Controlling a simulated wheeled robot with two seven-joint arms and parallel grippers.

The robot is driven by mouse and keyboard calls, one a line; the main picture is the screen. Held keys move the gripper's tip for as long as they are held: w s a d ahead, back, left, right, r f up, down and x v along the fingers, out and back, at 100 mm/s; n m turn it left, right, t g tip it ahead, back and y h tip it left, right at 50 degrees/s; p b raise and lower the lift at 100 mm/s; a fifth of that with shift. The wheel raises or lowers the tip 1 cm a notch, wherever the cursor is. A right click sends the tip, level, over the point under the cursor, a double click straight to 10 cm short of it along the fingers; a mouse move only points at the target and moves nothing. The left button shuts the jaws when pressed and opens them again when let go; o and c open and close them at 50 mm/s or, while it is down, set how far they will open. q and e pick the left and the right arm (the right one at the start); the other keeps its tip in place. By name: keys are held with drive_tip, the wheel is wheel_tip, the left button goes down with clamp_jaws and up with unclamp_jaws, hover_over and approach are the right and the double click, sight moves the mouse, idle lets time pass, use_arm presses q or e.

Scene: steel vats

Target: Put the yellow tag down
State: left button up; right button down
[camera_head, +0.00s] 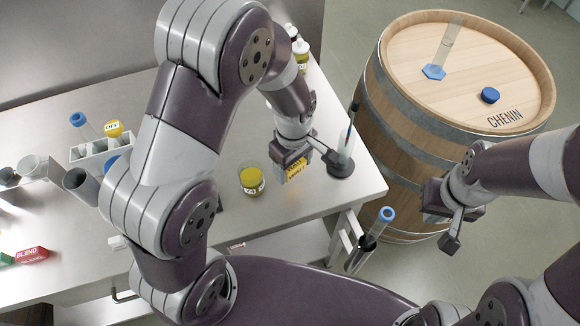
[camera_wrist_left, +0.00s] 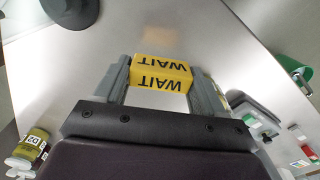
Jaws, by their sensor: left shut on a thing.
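The yellow tag (camera_head: 296,171) is a small block printed "WAIT" in black. My left gripper (camera_head: 304,155) is shut on it over the right part of the steel table (camera_head: 225,215). In the left wrist view the tag (camera_wrist_left: 160,74) sits between the two grey fingers (camera_wrist_left: 160,85), with its lettering upside down. I cannot tell whether its lower edge touches the tabletop. My right gripper (camera_head: 449,222) hangs in front of the barrel, away from the tag; its finger gap is not clear.
A jar of yellow liquid (camera_head: 252,181) stands left of the tag. A dark round stand (camera_head: 341,166) with a thin rod is close on its right, near the table edge. A white rack (camera_head: 92,150) is at left. A barrel (camera_head: 400,125) stands beyond the table.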

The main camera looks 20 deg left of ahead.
sight(291, 172)
use_arm(q)
drive_tip(key=shift+w+a+f, duration=0.2)
drive_tip(key=shift+a+f, duration=0.1)
wheel_tip(291, 172, down, 3)
drive_tip(key=shift+s+r, duration=0.1)
drive_tip(key=shift+s, duration=0.05)
drive_tip(key=shift+w+f, duration=0.2)
drive_tip(key=shift+f, duration=0.3)
drive_tip(key=shift+s+f, duration=0.15)
drive_tip(key=o, duration=1)
wheel_tip(291, 172, up, 12)
drive_tip(key=shift+r, duration=0.1)
drive_tip(key=s+a+m, duration=0.2)
drive_tip(key=m, duration=0.2)
drive_tip(key=s+a+m+t, duration=0.1)
drive_tip(key=s+a+m, duration=0.1)
drive_tip(key=s+m, duration=0.1)
drive_tip(key=s+a+m, duration=0.2)
drive_tip(key=s+m, duration=0.1)
drive_tip(key=m, duration=0.1)
drive_tip(key=shift+s+a+m, duration=0.2)
drive_tip(key=shift+a+m, duration=0.1)
drive_tip(key=shift+a, duration=0.1)
